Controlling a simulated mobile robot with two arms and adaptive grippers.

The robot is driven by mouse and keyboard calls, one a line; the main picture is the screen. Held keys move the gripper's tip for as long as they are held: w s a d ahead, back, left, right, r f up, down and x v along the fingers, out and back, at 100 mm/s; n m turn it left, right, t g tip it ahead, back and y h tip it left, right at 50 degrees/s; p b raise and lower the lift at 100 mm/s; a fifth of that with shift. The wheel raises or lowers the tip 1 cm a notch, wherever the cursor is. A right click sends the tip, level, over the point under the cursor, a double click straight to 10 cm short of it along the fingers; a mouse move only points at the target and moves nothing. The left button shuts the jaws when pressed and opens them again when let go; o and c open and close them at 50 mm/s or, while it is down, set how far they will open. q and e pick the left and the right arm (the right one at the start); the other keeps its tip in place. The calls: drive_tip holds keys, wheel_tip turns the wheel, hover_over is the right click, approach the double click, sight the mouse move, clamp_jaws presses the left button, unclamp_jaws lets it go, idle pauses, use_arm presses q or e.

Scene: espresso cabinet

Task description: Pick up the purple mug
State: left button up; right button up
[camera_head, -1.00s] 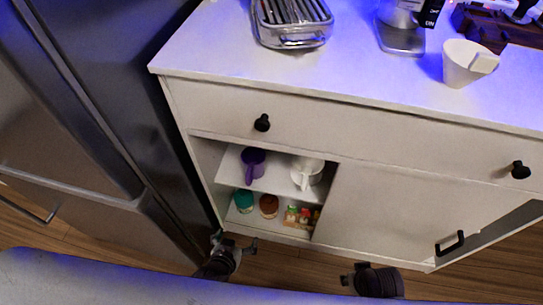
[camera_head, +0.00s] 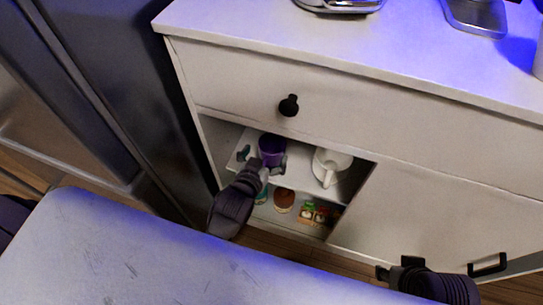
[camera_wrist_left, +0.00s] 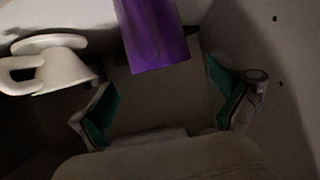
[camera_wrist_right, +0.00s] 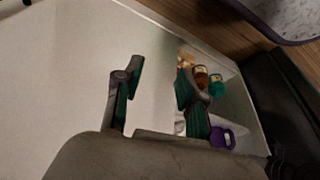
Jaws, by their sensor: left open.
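The purple mug (camera_head: 272,147) stands on the upper shelf of the open cabinet, near its left side. My left gripper (camera_head: 262,161) is open and empty at the shelf, with its fingers just in front of the mug. In the left wrist view the purple mug (camera_wrist_left: 155,38) is ahead, between the lines of the two spread fingers, and no contact shows. My right gripper (camera_wrist_right: 158,84) is open and empty, low in front of the closed cabinet door. The purple mug also shows in the right wrist view (camera_wrist_right: 220,138).
A white mug (camera_head: 331,163) stands right of the purple one on the same shelf. Jars (camera_head: 284,200) and small bottles (camera_head: 317,212) stand on the lower shelf. The cabinet's left wall and the fridge (camera_head: 110,110) bound the left. A drawer knob (camera_head: 289,105) sticks out above.

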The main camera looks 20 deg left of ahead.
sight(276, 138)
use_arm(q)
drive_tip(key=shift+w+f, duration=0.2)
drive_tip(key=shift+w, duration=0.2)
drive_tip(key=b+x, duration=0.2)
drive_tip(key=x, duration=0.2)
drive_tip(key=shift+f, duration=0.1)
drive_tip(key=shift+w, duration=0.15)
drive_tip(key=c, duration=1.5)
drive_tip(key=shift+c, duration=0.9)
use_arm(e)
drive_tip(key=w+a+r+t+y, duration=0.1)
drive_tip(key=w+a+r+t, duration=0.1)
drive_tip(key=w+t, duration=0.2)
drive_tip(key=w, duration=0.3)
drive_tip(key=shift+w+a, duration=0.2)
drive_tip(key=shift+w, duration=0.05)
